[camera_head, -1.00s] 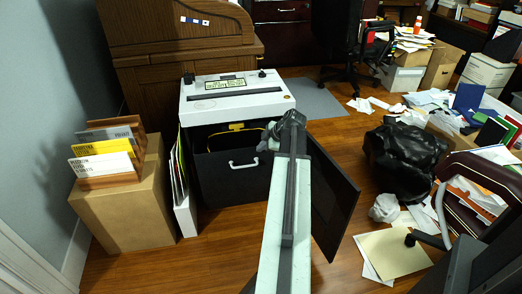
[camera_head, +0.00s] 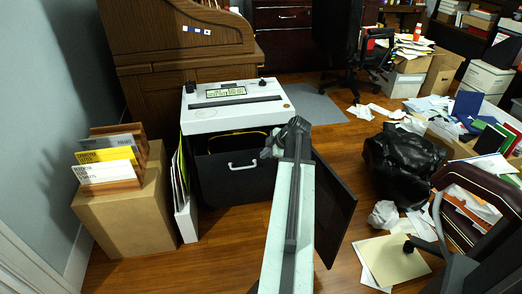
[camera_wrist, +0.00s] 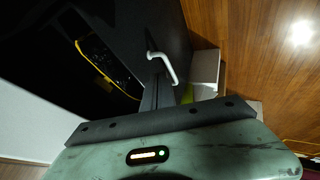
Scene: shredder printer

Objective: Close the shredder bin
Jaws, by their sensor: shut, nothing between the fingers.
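The shredder (camera_head: 215,125) has a white top over a dark cabinet. Its black bin (camera_head: 235,187) has a white handle (camera_head: 243,166) and sits partly out of the cabinet, with a strip of its open top and yellow rim showing. The cabinet door (camera_head: 333,212) stands open to the right. My gripper (camera_head: 270,146) is at the right front edge of the bin, right of the handle; its fingertips are hard to make out there. In the wrist view my gripper (camera_wrist: 165,95) is shut and empty beside the handle (camera_wrist: 162,66), with the yellow bin rim (camera_wrist: 105,68) to the left. Contact cannot be told.
A cardboard box (camera_head: 122,215) with a file holder stands left, with white binders (camera_head: 184,200) between it and the shredder. A black bag (camera_head: 400,157) and scattered papers (camera_head: 391,258) lie right. Some wooden floor in front is clear.

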